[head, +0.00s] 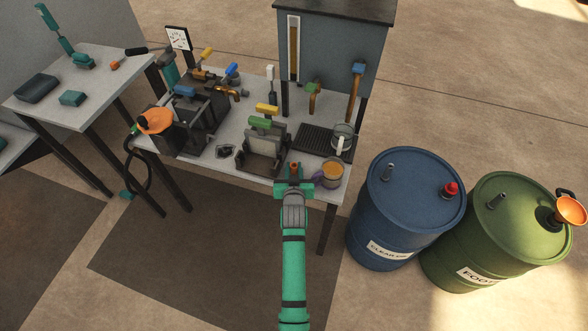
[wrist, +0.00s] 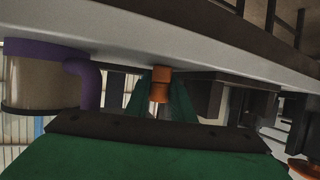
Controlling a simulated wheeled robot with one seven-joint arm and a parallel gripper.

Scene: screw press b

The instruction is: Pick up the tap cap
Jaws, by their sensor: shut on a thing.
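The tap cap (wrist: 160,85) is a small orange, ridged piece between my fingertips in the wrist view. In the head view it shows as a small orange-red spot (head: 295,167) at the tip of my arm. My gripper (head: 294,180) is at the front edge of the workbench, and its green fingers (wrist: 160,100) are shut on the cap from both sides. I cannot tell whether the cap touches the bench top.
A purple-banded mug (head: 332,173) stands close to the right of my gripper, also in the wrist view (wrist: 45,85). A blue barrel (head: 405,205) and a green barrel (head: 500,235) stand to the right.

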